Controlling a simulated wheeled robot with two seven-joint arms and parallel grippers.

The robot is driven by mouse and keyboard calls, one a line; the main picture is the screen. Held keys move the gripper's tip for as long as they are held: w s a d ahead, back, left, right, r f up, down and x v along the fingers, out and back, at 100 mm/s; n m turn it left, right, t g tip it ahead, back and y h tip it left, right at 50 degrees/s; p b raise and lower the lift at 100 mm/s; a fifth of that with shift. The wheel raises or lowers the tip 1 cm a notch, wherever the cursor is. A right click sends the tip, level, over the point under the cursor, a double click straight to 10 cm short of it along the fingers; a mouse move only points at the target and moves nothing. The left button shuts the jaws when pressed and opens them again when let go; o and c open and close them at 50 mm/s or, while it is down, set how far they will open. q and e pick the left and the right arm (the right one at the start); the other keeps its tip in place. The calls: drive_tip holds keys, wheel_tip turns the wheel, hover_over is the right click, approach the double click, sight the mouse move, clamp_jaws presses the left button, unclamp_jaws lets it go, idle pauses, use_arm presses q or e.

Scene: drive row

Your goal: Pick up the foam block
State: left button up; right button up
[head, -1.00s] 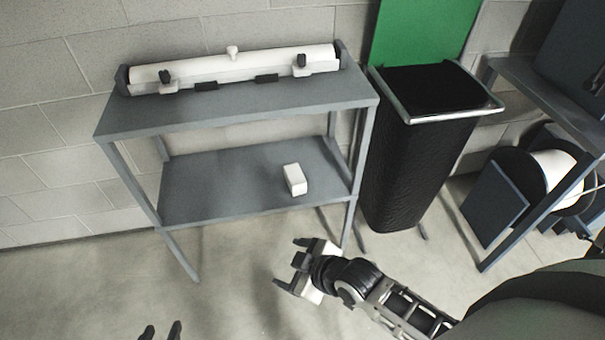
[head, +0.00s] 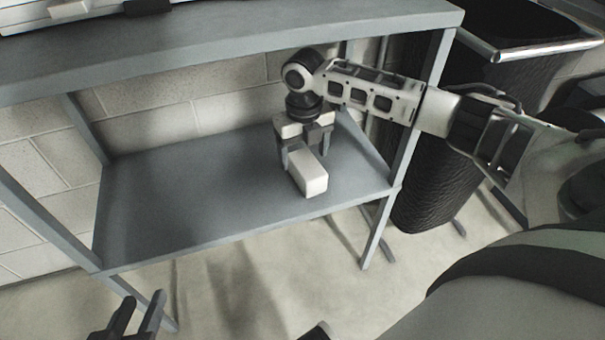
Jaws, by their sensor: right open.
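The foam block (head: 311,178) is a white rectangular block on the lower shelf (head: 190,205) of the grey rack, towards its right end. My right gripper (head: 306,160) points down over the block from above, with its open fingers on either side of it. I cannot tell whether the fingers touch the block. The block appears to rest on the shelf. My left gripper (head: 137,318) shows only as dark fingertips at the bottom edge, spread apart and empty, away from the block.
The rack's upper shelf (head: 230,45) lies above my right gripper. A front right leg (head: 425,100) stands near my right arm. A black bin (head: 440,185) is to the right of the rack. The left part of the lower shelf is clear.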

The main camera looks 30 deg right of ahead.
sight(307, 163)
drive_tip(key=shift+s+d+f+b, duration=0.1)
drive_tip(key=shift+f+b, duration=0.2)
drive_tip(key=shift+f, duration=0.6)
drive_tip(key=f, duration=0.1)
drive_tip(key=f+b, duration=0.2)
drive_tip(key=shift+d+f, duration=0.25)
drive_tip(key=shift+f, duration=0.25)
use_arm(q)
drive_tip(key=shift+d+r+t+h, duration=0.4)
drive_tip(key=shift+r+h, duration=0.1)
drive_tip(key=shift+r, duration=0.25)
use_arm(e)
drive_tip(key=c, duration=1)
